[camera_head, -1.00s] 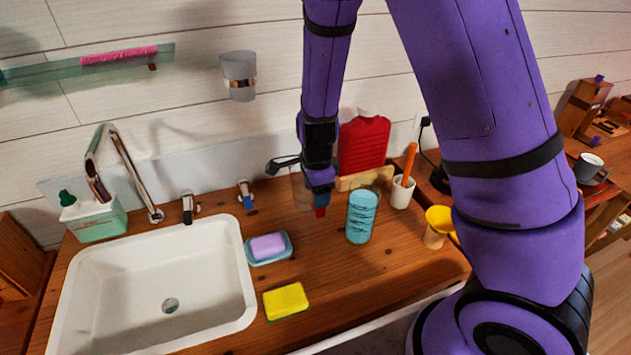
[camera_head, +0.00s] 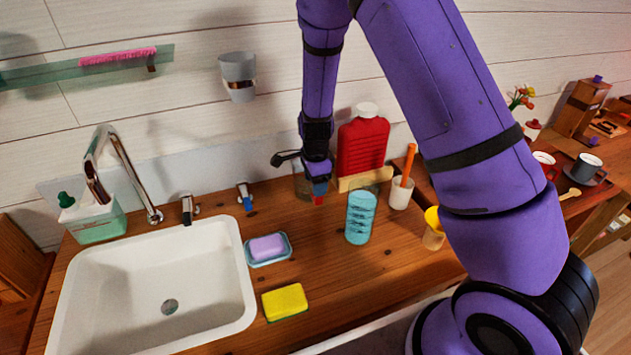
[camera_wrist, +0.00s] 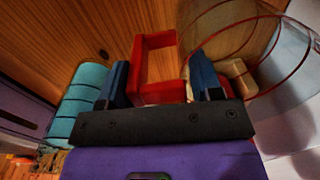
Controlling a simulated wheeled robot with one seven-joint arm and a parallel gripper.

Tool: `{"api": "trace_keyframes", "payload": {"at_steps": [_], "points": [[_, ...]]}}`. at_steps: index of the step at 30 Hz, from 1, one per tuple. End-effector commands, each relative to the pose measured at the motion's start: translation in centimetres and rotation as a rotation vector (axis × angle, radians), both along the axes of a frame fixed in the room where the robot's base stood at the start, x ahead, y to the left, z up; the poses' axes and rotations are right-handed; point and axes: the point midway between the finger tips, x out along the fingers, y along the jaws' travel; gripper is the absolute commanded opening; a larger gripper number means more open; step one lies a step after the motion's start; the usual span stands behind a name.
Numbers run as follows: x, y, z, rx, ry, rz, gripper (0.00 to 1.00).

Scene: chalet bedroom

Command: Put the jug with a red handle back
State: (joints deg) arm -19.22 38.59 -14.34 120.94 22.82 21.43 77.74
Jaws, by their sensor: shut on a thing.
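The jug is clear glass with a red handle. In the wrist view its red handle (camera_wrist: 157,58) lies between the two blue fingers of my gripper (camera_wrist: 162,84), which is shut on it. The jug's see-through body with a red rim (camera_wrist: 222,28) shows to the right of the handle. In the head view my gripper (camera_head: 319,190) is low over the back of the wooden counter. The jug (camera_head: 302,187) is faint there and partly hidden behind the gripper. I cannot tell whether its base touches the counter.
A teal cup (camera_head: 360,218) stands close in front and right of my gripper. A red bottle (camera_head: 362,146) stands behind on the right, by a white cup (camera_head: 400,194) with an orange brush. The soap dish (camera_head: 268,250) and sink (camera_head: 160,285) are left. Counter in front is mostly clear.

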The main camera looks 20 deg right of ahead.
Motion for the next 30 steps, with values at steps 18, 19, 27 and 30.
{"api": "trace_keyframes", "payload": {"at_steps": [18, 19, 27, 30], "points": [[0.0, 0.0, -0.2, 0.000, 0.000, 0.001, 0.85], [0.0, 0.0, -0.2, 0.000, 0.000, 0.001, 0.85], [0.0, 0.1, 2.2, 0.000, -0.004, 0.003, 0.85], [-0.1, 0.1, 4.2, 0.000, -0.004, 0.003, 0.85]]}}
